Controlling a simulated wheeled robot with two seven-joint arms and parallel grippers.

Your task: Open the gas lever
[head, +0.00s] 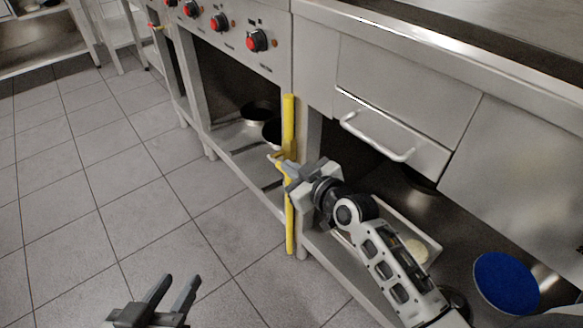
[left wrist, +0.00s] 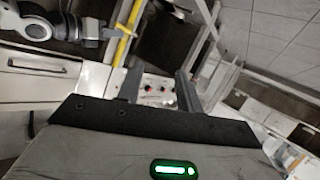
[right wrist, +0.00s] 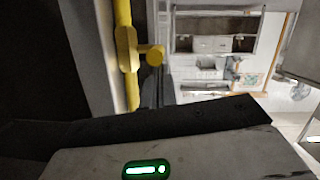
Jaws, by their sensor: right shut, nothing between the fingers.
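A yellow gas pipe (head: 288,125) stands upright against the front of the cooking line. Its yellow valve with the lever (head: 279,156) sits about midway along it. In the right wrist view the pipe (right wrist: 122,15) runs at the left, and a yellow stub of the valve (right wrist: 152,55) points toward my fingers. My right gripper (head: 284,170) is shut and empty, right at the valve; whether it touches the lever I cannot tell. My left gripper (head: 173,292) is open and empty, low over the floor. The pipe also shows in the left wrist view (left wrist: 125,38).
A stove front with red knobs (head: 257,40) is at upper left, with pans (head: 258,112) on the shelf below. A drawer handle (head: 376,137) juts out right of the pipe. A tray (head: 429,240) and a blue round thing (head: 506,283) are at lower right. The tiled floor at left is clear.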

